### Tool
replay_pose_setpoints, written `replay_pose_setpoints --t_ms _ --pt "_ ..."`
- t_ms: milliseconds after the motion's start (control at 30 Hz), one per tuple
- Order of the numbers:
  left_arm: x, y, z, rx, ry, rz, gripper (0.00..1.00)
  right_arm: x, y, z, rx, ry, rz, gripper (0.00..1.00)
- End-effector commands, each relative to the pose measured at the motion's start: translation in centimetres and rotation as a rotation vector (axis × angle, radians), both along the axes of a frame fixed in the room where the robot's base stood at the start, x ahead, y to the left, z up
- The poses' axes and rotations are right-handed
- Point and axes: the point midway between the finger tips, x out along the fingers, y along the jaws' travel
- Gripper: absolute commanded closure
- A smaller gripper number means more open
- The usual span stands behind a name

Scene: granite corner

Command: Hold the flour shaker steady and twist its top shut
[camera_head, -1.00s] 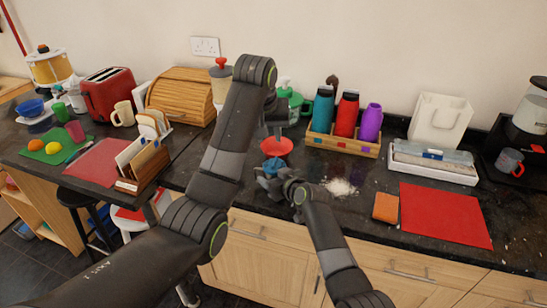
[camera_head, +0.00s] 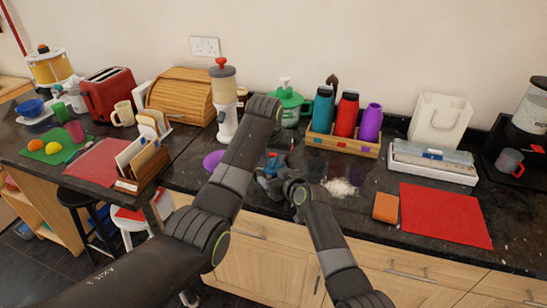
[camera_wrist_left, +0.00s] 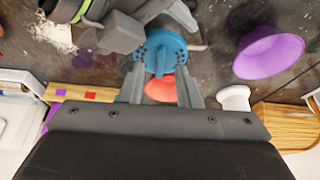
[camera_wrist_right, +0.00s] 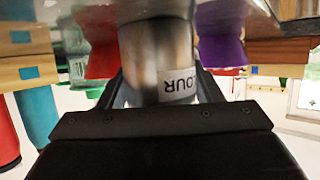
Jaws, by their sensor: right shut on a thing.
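The flour shaker has a steel body (camera_wrist_right: 157,50) with an upside-down "FLOUR" label, seen in the right wrist view. My right gripper (camera_head: 272,182) is shut on this body. The shaker's blue top (camera_wrist_left: 165,52) faces my left gripper and shows only partly in the head view (camera_head: 271,166). My left gripper (camera_wrist_left: 161,75) points down at the top, its fingers apart, with the tips close to its two sides. I cannot tell whether they touch it. In the head view the left forearm hides much of this.
A purple bowl (camera_head: 213,159) and a dispenser with a red knob (camera_head: 224,100) stand left of the shaker. A red bowl (camera_wrist_left: 160,88) lies behind it. Spilled flour (camera_head: 340,187) and an orange sponge (camera_head: 386,207) are to the right. A bottle crate (camera_head: 343,145) stands behind.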

Motion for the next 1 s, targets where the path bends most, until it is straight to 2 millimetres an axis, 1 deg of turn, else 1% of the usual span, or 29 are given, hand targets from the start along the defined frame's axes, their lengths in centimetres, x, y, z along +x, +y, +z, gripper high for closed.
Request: replay_pose_setpoints --t_ms 100,200,467,500,700,733,1000 --pt "0.3 -0.05 -0.8 0.0 0.001 0.001 0.7 0.0 -0.01 -0.03 -0.001 0.001 0.0 0.68" --pt "0.44 -0.08 -1.08 -0.001 -0.001 0.001 0.7 0.0 -0.01 -0.03 -0.001 0.001 0.0 0.68" --pt "0.48 -0.08 -1.2 -0.001 -0.001 0.001 0.7 0.0 -0.01 -0.03 0.0 0.0 0.0 0.68" --pt "0.47 -0.08 -1.19 -0.001 -0.001 0.001 0.71 0.0 -0.01 -0.03 0.0 0.0 0.0 0.68" --pt "0.47 -0.08 -1.18 -0.001 -0.001 0.001 0.97 0.0 -0.01 -0.02 0.0 0.0 0.0 0.68" --pt "0.47 -0.08 -1.18 -0.001 -0.001 0.001 1.0 0.0 -0.01 -0.02 0.0 0.0 0.0 0.68" --pt "0.47 -0.09 -1.16 -0.001 -0.001 0.009 1.0 0.0 -0.02 -0.02 0.0 0.0 0.0 0.68"
